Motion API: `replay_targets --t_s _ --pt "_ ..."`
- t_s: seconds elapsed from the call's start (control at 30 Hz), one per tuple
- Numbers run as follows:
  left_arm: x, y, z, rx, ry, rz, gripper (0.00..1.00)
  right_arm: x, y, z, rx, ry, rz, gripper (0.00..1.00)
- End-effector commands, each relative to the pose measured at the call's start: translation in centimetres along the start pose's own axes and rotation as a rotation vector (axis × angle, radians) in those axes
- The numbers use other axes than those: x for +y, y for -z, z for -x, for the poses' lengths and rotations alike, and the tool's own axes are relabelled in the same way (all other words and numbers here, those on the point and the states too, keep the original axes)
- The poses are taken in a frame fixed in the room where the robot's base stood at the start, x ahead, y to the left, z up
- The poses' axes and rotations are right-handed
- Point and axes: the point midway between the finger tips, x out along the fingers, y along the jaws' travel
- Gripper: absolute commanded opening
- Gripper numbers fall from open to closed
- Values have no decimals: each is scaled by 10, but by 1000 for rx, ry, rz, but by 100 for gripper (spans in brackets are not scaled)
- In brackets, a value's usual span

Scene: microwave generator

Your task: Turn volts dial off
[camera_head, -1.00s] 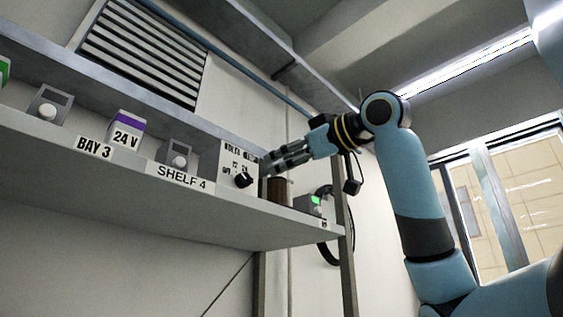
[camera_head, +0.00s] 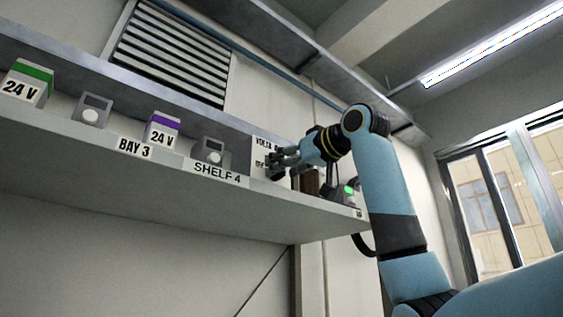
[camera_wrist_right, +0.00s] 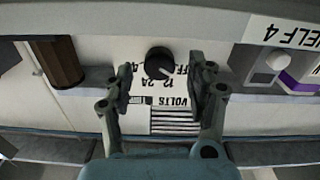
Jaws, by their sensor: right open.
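The volts dial is a round black knob (camera_wrist_right: 159,61) on a white panel (camera_wrist_right: 148,84) marked VOLTS, 12, 24 and OFF, seen upside down in the right wrist view. My right gripper (camera_wrist_right: 160,85) is open, with one finger on each side of the panel's lettering. The knob lies just beyond the fingertips, roughly centred between them; I cannot tell whether either finger touches it. In the head view my right gripper (camera_head: 275,165) is in front of the panel (camera_head: 261,147) and hides most of the dial. My left gripper is not in view.
A brown cylinder (camera_head: 310,182) stands close to the right of the panel, with a device with a green light (camera_head: 349,190) beyond it. A grey knobbed box (camera_head: 211,151) is to the left. The shelf's front edge (camera_head: 270,193) runs below.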

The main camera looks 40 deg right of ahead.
Motion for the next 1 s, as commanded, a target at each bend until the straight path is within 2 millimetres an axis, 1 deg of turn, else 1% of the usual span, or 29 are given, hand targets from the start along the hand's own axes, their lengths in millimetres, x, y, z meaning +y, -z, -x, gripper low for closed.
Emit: replay_targets --t_s 0.03,0.2,0.43,0.47,0.87,1.0 --pt "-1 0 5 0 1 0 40 0 2 -6 -2 1 -1 57" --pt "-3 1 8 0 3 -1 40 0 0 -16 -1 0 1 57" --pt "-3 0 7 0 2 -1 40 0 -1 -17 0 -1 1 57" --pt "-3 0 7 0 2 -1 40 0 -1 -17 0 -1 1 55" --pt "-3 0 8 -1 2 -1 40 0 -1 -16 0 0 1 3" --pt "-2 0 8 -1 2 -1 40 0 0 -16 0 0 48 2"
